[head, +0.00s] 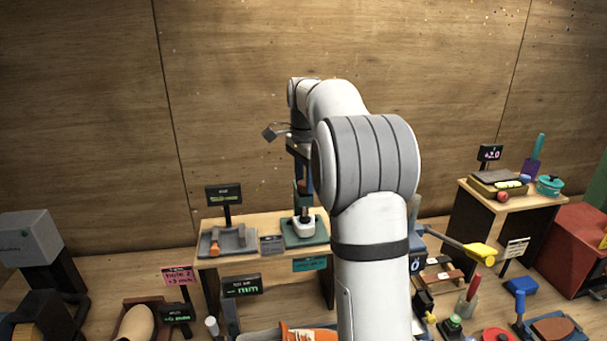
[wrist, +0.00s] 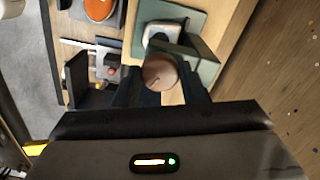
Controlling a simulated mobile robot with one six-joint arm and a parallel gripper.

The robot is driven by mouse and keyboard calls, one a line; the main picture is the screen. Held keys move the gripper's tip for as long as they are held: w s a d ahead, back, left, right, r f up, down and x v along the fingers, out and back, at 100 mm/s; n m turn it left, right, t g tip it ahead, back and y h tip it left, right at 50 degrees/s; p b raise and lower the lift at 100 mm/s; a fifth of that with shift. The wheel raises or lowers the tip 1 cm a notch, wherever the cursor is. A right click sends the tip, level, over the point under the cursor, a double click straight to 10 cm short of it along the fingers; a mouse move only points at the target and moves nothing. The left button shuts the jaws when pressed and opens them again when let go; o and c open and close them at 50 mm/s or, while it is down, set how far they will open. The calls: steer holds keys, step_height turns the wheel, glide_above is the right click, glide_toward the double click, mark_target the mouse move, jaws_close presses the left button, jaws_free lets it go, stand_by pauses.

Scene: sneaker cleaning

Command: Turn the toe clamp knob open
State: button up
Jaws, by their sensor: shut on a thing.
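A round brown knob (wrist: 160,72) sits between the fingers of my gripper (wrist: 160,90) in the wrist view, and my gripper is shut on it. In the head view my gripper (head: 302,187) points down at the clamp stand on the small wooden table. The stand's green base plate (head: 290,240) carries a white block (head: 304,227) under my gripper. The green plate (wrist: 203,22) and white block (wrist: 156,32) also show beyond the knob in the wrist view. My arm and fingers hide part of the stand. How far the knob is turned cannot be told.
A second stand with a teal pot (head: 549,186) is at far right. Tools crowd the front; a wooden wall (head: 240,90) stands behind.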

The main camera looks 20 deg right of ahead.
steer(key=n+p, duration=0.1)
steer(key=n, duration=0.6)
steer(key=shift+r+p, duration=0.2)
steer(key=shift+p, duration=0.2)
steer(key=n+p, duration=0.1)
steer(key=n, duration=0.5)
steer(key=shift+n, duration=0.4)
steer(key=n, duration=0.4)
steer(key=shift+w, duration=0.1)
steer(key=n, duration=0.5)
steer(key=shift+n, duration=0.3)
steer(key=o, duration=1)
steer(key=shift+f, duration=0.15)
